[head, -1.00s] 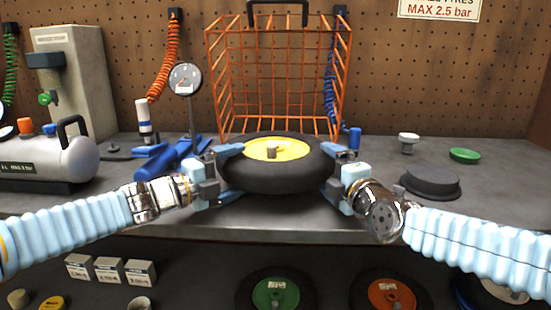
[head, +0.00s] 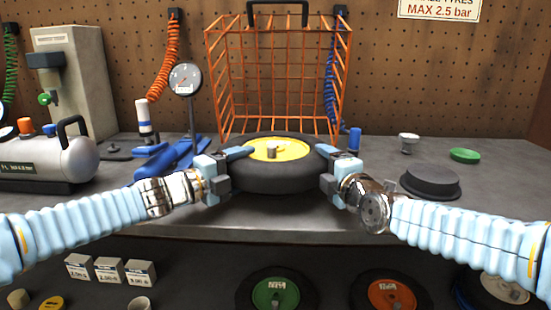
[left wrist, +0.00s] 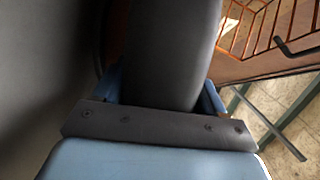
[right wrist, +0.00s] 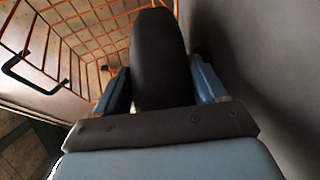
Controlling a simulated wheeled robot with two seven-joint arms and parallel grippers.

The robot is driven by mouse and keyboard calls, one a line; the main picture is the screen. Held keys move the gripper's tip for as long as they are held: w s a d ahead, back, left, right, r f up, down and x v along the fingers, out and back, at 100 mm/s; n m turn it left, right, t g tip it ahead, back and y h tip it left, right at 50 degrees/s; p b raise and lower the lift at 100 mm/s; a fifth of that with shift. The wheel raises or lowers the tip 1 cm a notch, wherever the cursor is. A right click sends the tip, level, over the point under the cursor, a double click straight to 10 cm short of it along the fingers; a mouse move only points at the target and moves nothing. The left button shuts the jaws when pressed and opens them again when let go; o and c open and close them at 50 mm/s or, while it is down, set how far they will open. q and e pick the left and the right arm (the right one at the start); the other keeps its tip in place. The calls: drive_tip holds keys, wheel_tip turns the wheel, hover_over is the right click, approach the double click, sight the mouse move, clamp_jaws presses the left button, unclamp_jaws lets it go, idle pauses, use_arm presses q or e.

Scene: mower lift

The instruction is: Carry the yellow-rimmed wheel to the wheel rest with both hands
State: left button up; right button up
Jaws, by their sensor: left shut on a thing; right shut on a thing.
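The yellow-rimmed wheel (head: 277,180) lies flat in front of the orange cage in the head view, its black tyre around a yellow hub. My left gripper (head: 240,160) is shut on the tyre's left side, and my right gripper (head: 322,160) is shut on its right side. The tyre fills the space between the fingers in the left wrist view (left wrist: 165,55) and the right wrist view (right wrist: 160,60). The wheel's underside is hidden, so I cannot tell whether it touches the bench. A low dark round stand (head: 430,183), apparently the wheel rest, is empty at right.
The orange wire cage (head: 278,75) stands right behind the wheel. A dial gauge (head: 186,79) and blue tool (head: 172,160) are at left. A cup (head: 408,142) and green lid (head: 464,155) lie behind the stand. Wheels with green and orange hubs sit on the shelf below.

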use_arm(q)
drive_tip(key=shift+f, duration=0.1)
clamp_jaws()
use_arm(e)
clamp_jaws()
drive_tip(key=shift+r, duration=0.15)
